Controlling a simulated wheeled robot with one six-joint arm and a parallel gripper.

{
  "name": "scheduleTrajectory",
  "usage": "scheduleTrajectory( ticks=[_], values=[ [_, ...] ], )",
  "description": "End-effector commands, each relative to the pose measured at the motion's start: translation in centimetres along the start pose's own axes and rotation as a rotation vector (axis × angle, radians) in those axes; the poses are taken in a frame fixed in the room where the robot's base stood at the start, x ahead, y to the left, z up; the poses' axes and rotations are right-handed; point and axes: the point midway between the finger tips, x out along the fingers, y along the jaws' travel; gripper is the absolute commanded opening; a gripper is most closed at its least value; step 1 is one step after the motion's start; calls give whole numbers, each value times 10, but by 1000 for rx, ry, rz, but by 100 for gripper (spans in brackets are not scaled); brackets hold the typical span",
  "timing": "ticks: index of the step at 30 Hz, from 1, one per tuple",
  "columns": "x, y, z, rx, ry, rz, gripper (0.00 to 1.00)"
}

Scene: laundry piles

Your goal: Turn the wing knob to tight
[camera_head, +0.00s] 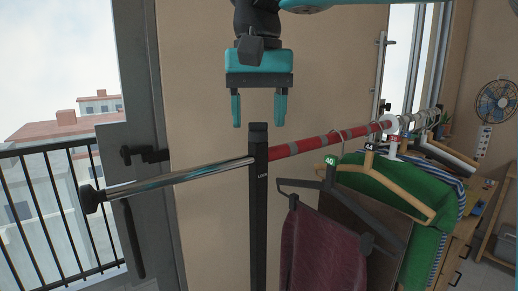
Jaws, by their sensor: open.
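A black upright post (258,230) stands in the middle of the head view and carries a horizontal rail. Small pale lettering that seems to read "LOCK" is on the post. A narrow black piece (258,140) rises at the post's top and looks like the wing knob; its wings and its setting cannot be made out. My gripper (258,124) points down with two teal fingers apart and empty. The fingertips appear on either side of the black piece, level with its top. I cannot tell whether they are nearer to me or farther than it.
The rail is chrome on the left (180,180), ending in a black cap (90,198), and red on the right (330,138). Several hangers with clothes, including a maroon cloth (322,250) and a green garment (385,185), hang close on the right. A balcony railing (60,200) is left.

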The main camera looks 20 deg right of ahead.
Motion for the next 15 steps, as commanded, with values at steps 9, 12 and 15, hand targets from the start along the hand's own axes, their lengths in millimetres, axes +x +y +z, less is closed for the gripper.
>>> scheduleTrajectory(
  ticks=[9, 12, 15],
  values=[
    [19, 0, 0, 0, 0, 0, 58],
    [19, 0, 0, 0, 0, 0, 58],
    [18, 0, 0, 0, 0, 0, 58]
  ],
)
